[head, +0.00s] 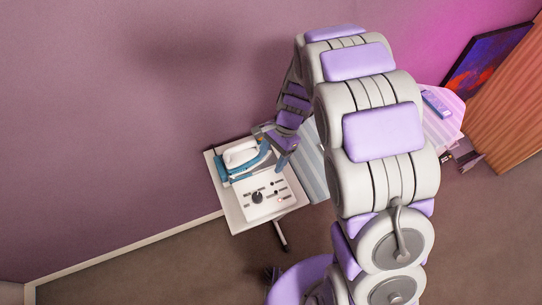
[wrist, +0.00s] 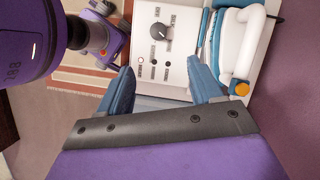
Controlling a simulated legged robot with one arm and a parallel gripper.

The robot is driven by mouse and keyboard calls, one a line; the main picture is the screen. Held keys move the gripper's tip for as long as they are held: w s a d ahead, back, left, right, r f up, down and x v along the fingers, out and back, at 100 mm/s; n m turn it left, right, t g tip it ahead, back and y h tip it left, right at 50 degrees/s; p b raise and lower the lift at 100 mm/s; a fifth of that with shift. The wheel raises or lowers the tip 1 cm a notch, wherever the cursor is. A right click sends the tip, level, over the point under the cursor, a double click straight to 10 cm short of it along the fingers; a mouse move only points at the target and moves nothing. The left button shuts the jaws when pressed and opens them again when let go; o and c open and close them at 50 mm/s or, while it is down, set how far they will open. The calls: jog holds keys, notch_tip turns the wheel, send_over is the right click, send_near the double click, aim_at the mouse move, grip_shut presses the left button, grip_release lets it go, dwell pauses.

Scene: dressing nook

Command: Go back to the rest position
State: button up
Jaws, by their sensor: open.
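My gripper (head: 270,146) is above a small white table (head: 236,215) beside the wall. In the wrist view, the two blue fingers of my gripper (wrist: 158,68) stand wide apart with nothing between them. A white control panel (head: 265,198) with a black knob and smaller controls is on the table; it also shows beyond the fingertips in the wrist view (wrist: 176,62). A white-and-blue handled device (head: 240,155) lies behind the panel, close to my gripper. In the wrist view the device (wrist: 244,45) is right of the right finger. Whether a finger touches it, I cannot tell.
A striped surface (head: 313,172) is partly hidden behind my arm. At the right are a purple item (head: 436,103) on a pale striped top, a dark framed picture (head: 487,62) and an orange ribbed panel (head: 515,105). Brown floor (head: 175,272) is clear at the front left.

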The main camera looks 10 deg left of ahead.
dwell(0.3)
jog(key=s+d+r+n+h+b, duration=0.1)
jog(key=s+d+r+n+b, duration=0.3)
jog(key=s+d+r, duration=0.5)
jog(key=s+d+n+h+b, duration=0.1)
jog(key=s+d+n, duration=0.1)
jog(key=s+d, duration=0.3)
jog(key=s+d+n+t+h+b, duration=0.1)
jog(key=s+d, duration=0.4)
jog(key=s, duration=0.7)
jog(key=shift+r+n+b, duration=0.45)
jog(key=shift+n+b, duration=0.3)
jog(key=shift+n, duration=0.05)
jog(key=shift+w, duration=0.1)
jog(key=shift+r, duration=0.3)
